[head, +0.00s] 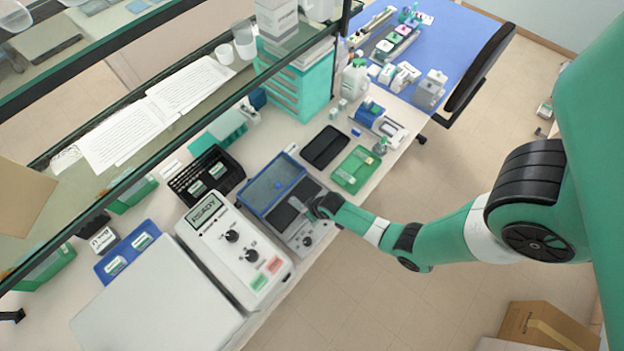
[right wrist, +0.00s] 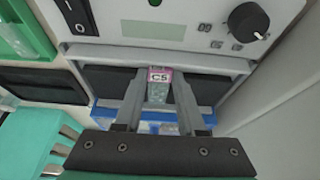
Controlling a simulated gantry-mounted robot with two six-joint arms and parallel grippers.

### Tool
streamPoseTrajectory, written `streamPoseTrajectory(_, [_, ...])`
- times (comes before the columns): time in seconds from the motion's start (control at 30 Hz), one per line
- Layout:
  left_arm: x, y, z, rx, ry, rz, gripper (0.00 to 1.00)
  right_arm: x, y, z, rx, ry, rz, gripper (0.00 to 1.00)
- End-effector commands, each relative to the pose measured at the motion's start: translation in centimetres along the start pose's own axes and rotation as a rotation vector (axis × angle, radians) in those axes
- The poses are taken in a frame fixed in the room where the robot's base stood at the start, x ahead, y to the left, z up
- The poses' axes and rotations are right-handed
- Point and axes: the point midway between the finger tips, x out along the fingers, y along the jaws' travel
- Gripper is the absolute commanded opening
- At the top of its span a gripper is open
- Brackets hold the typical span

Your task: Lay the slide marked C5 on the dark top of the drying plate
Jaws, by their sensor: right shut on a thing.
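The slide marked C5 (right wrist: 158,92) has a pink label end and a clear body, and stands between the fingers of my right gripper (right wrist: 160,77) in the right wrist view. The gripper is shut on it. In the head view my right gripper (head: 304,207) is over the grey drying plate (head: 305,240). The plate's dark top (right wrist: 105,84) shows on both sides of the fingers, below the panel with its knob. The slide appears over this dark top; I cannot tell whether it touches. My left gripper is not in view.
A blue-rimmed tray (head: 252,207) adjoins the plate. A white instrument with knobs (head: 205,240) stands left of it. A black rack (head: 185,184), a dark flat pad (head: 325,147) and a green tray (head: 372,160) lie nearby. A glass shelf hangs over the bench's back.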

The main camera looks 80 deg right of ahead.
Motion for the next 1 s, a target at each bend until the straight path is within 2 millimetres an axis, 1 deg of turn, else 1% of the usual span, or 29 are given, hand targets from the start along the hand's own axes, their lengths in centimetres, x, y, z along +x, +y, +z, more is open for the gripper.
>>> streamPoseTrajectory(0.97, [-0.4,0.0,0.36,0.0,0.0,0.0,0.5,0.6,-0.01,0.02,0.0,0.002,0.0,0.0])
streamPoseTrajectory(1.0, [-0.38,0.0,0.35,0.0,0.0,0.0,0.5,0.58,-0.01,0.0,0.0,0.002,0.0,0.42])
